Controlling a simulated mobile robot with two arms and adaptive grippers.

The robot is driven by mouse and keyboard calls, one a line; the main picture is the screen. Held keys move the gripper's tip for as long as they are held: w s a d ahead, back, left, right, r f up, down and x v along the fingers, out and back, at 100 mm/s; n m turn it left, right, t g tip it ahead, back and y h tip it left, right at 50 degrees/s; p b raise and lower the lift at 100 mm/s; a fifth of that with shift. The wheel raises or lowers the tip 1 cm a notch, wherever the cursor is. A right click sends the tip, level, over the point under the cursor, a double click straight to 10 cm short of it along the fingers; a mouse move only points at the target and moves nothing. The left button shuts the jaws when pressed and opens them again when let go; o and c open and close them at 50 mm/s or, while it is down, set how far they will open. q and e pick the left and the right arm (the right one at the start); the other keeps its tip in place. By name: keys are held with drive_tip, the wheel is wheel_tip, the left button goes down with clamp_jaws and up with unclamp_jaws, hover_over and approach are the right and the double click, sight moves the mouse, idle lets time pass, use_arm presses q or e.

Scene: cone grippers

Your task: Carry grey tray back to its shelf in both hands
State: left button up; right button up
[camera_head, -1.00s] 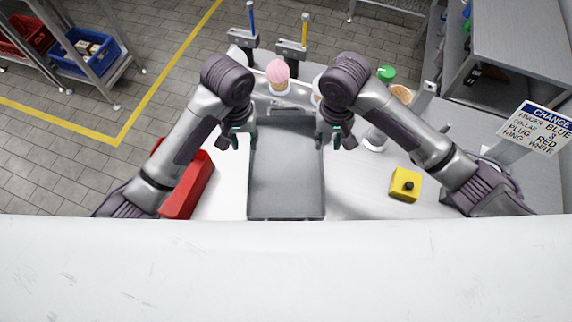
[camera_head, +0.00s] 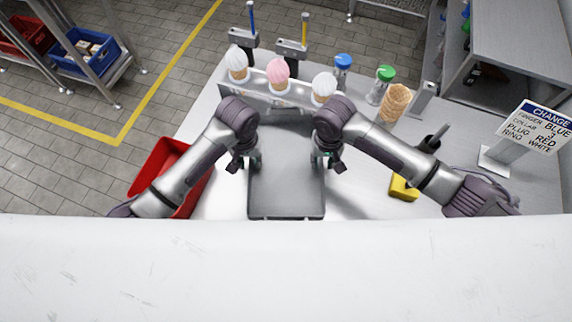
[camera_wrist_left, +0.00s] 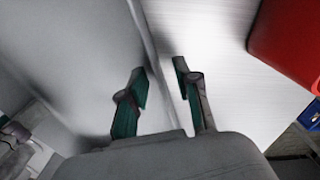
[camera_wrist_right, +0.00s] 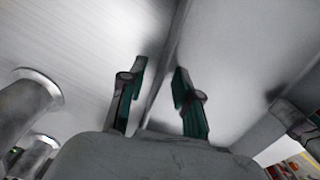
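The grey tray (camera_head: 286,190) lies flat on the light worktop in the middle of the head view. My left gripper (camera_head: 244,162) is at its left edge. In the left wrist view its green-padded fingers (camera_wrist_left: 162,82) stand apart on either side of the tray's rim (camera_wrist_left: 148,40). My right gripper (camera_head: 328,160) is at the tray's right edge. In the right wrist view its fingers (camera_wrist_right: 158,80) also stand apart, with the rim (camera_wrist_right: 176,40) running between them. Both grippers look open, with no clear contact on the rim. No shelf can be identified as the tray's own.
A rack with ice cream cones (camera_head: 278,72) stands behind the tray. A red bin (camera_head: 155,165) is at the left. A yellow block (camera_head: 402,189), a waffle-cone stack (camera_head: 397,101), shakers with blue (camera_head: 343,61) and green lids (camera_head: 386,74), and a sign (camera_head: 536,127) are at the right.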

use_arm(q)
clamp_jaws()
use_arm(e)
clamp_jaws()
use_arm(q)
drive_tip(key=shift+r, duration=0.15)
use_arm(e)
drive_tip(key=shift+r, duration=0.15)
